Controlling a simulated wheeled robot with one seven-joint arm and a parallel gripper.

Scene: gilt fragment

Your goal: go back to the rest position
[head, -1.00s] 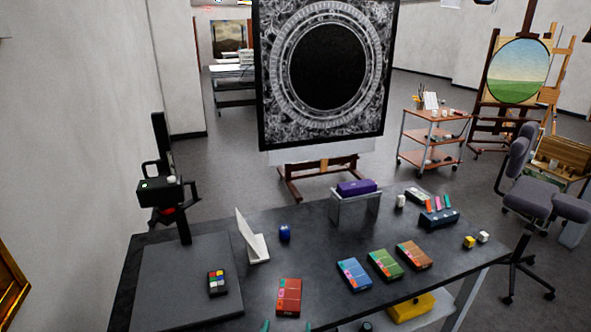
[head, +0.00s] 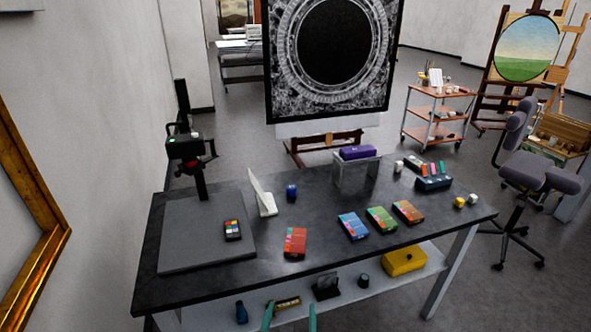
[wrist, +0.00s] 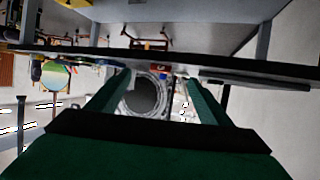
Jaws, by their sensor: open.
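My gripper (head: 290,317) shows at the bottom edge of the head view as two teal fingertips held apart. It is in front of the black worktable (head: 330,247), low near the lower shelf. In the wrist view the two green fingers of my gripper (wrist: 155,98) are spread, with nothing between them. The wrist picture looks upside down, with the table's edge across it and the round-patterned panel (wrist: 145,95) far beyond the fingers. The rest of my arm is out of the head view.
On the table are a red box (head: 295,242), blue box (head: 353,226), green box (head: 381,219) and a purple block (head: 357,152) on a stand. The lower shelf (head: 340,289) holds a yellow case (head: 404,262) and small items. A gilt frame (head: 40,250) stands left; an office chair (head: 535,175) right.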

